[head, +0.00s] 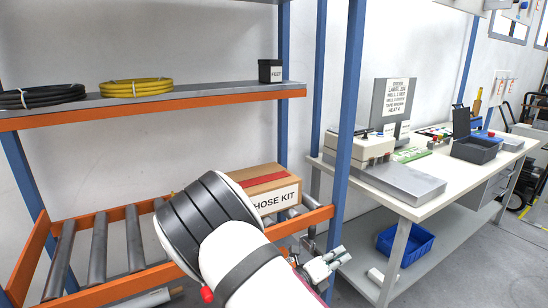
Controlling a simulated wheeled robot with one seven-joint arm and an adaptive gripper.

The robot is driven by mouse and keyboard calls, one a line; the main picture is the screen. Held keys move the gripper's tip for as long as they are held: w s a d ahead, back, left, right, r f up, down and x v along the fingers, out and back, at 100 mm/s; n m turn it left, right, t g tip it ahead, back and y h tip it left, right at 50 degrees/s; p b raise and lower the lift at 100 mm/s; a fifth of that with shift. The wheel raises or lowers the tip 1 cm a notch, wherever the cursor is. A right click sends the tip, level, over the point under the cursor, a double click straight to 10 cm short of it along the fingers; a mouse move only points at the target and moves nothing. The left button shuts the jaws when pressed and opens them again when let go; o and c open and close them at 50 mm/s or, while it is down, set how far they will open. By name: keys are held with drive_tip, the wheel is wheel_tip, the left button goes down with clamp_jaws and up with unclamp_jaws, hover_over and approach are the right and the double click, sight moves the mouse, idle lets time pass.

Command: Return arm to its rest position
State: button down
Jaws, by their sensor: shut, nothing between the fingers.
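My arm, white with dark bands, reaches up from the bottom of the head view in front of the shelf rack. My gripper (324,263) shows small and partly hidden past the arm, to the right of the rack's lower orange beam. Its fingers are together and nothing is between them. A cardboard box marked HOSE KIT (262,183) sits on the roller shelf just behind the arm. The arm covers part of its left side, and I cannot tell whether they touch.
The rack has an orange lower beam (105,284) and a blue post (345,130). Coiled yellow hose (136,87), black hose (42,95) and a small black bin (270,71) sit on its upper shelf. A workbench (393,196) stands right, with a blue crate (405,243) below.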

drive_tip(key=s+d+r+m+g+y+p, duration=0.2)
drive_tip(key=s+d+r+m+g, duration=0.25)
drive_tip(key=s+r+m, duration=0.45)
drive_tip(key=s+d+r+m+g+y+p, duration=0.2)
drive_tip(key=s+d+r+m+g, duration=0.2)
drive_tip(key=s+r+m+g, duration=0.45)
drive_tip(key=s+a+r+m+t+y+p, duration=0.2)
drive_tip(key=s+a+r+m+t+y, duration=0.1)
drive_tip(key=s+r+m, duration=0.4)
drive_tip(key=s+a+r+m+t+y+p, duration=0.2)
drive_tip(key=s+r+m+y, duration=0.4)
drive_tip(key=s+m, duration=0.7)
drive_tip(key=s+a+r+t, duration=0.1)
drive_tip(key=a, duration=0.1)
drive_tip(key=shift+s+a+t+y, duration=0.4)
